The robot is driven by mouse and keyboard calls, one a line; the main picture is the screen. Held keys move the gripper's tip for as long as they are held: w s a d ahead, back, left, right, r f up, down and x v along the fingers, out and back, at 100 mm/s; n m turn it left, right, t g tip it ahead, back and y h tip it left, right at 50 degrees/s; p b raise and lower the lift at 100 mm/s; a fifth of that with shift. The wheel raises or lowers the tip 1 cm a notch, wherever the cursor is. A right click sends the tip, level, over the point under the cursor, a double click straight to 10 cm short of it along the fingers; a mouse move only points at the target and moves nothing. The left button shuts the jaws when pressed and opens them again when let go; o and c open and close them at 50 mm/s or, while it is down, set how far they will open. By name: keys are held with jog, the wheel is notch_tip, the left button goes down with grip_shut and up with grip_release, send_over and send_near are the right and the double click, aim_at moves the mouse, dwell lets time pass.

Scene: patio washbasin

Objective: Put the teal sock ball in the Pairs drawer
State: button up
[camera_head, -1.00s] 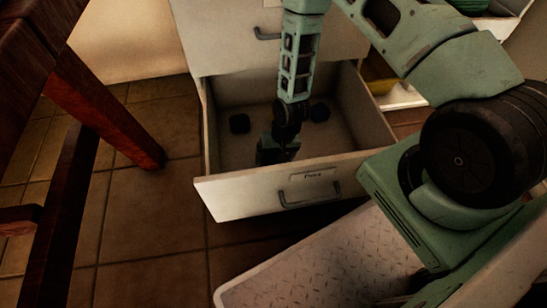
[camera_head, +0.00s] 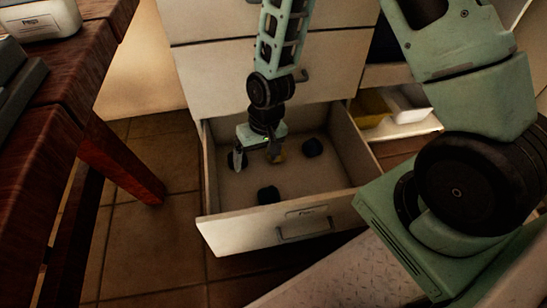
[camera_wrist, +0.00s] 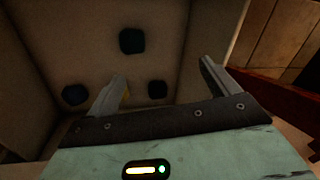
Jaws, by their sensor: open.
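The Pairs drawer (camera_head: 222,236) stands pulled open at the bottom of a white cabinet, with a small label on its front. Three dark ball-shaped things lie apart on its floor. One (camera_head: 268,195) is near the drawer front, one (camera_head: 312,147) is at the back right, and one is at the back left, partly behind a finger. In this dim light I cannot tell which is teal. My gripper (camera_head: 256,158) is open above the drawer's back left part.
A dark red wooden table (camera_head: 75,50) stands at the left, bearing a white labelled container (camera_head: 38,20). Right of the drawer, a low shelf holds a yellow item (camera_head: 372,106) and a white one (camera_head: 405,103). The tiled floor left of the drawer is clear.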

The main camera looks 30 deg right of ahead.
jog(key=s+a+r+n, duration=0.2)
jog(key=s+r+n, duration=0.2)
jog(key=s+r, duration=0.5)
jog(key=s+a+r+n+h, duration=0.1)
jog(key=s+a+r+n, duration=0.2)
jog(key=s+r, duration=0.6)
notch_tip(320, 180, up, 5)
jog(key=shift+a+f+n+h, duration=0.2)
jog(key=shift+a+n+h, duration=0.1)
jog(key=shift+n, duration=0.1)
notch_tip(320, 180, up, 39)
jog(key=p, duration=3.9)
jog(key=shift+r, duration=0.2)
